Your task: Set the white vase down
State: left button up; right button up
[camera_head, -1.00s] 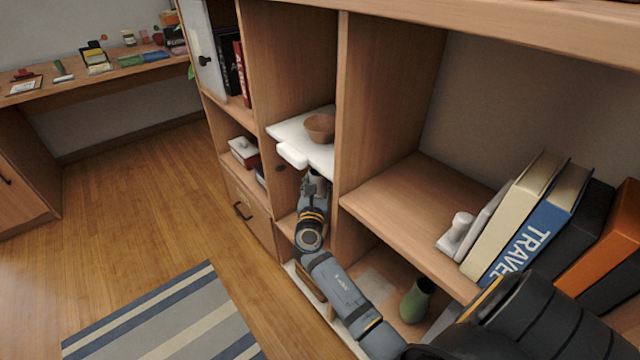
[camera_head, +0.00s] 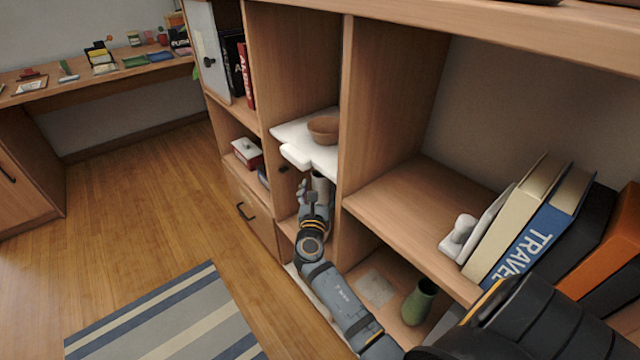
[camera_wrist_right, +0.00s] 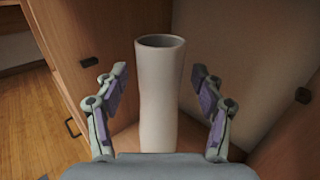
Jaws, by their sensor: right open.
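The white vase (camera_wrist_right: 158,95) stands upright between the fingers of my right gripper (camera_wrist_right: 158,103) in the right wrist view, with a visible gap on both sides. That gripper is open and not touching the vase's sides. In the head view, the right gripper (camera_head: 312,200) reaches into the narrow middle compartment below a white shelf board. The vase (camera_head: 321,186) shows there only in part, behind the gripper. My left gripper is not in view.
A brown bowl (camera_head: 324,129) sits on the white board (camera_head: 290,133) just above the gripper. Wooden dividers (camera_head: 383,110) stand close by. A green vase (camera_head: 419,302) stands in the lower right compartment. Books (camera_head: 535,225) lean on the right shelf. The floor at left is open.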

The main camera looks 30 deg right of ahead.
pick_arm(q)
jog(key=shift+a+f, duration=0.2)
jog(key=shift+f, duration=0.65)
pick_arm(e)
jog(key=v, duration=0.5)
jog(key=shift+s+a, duration=0.2)
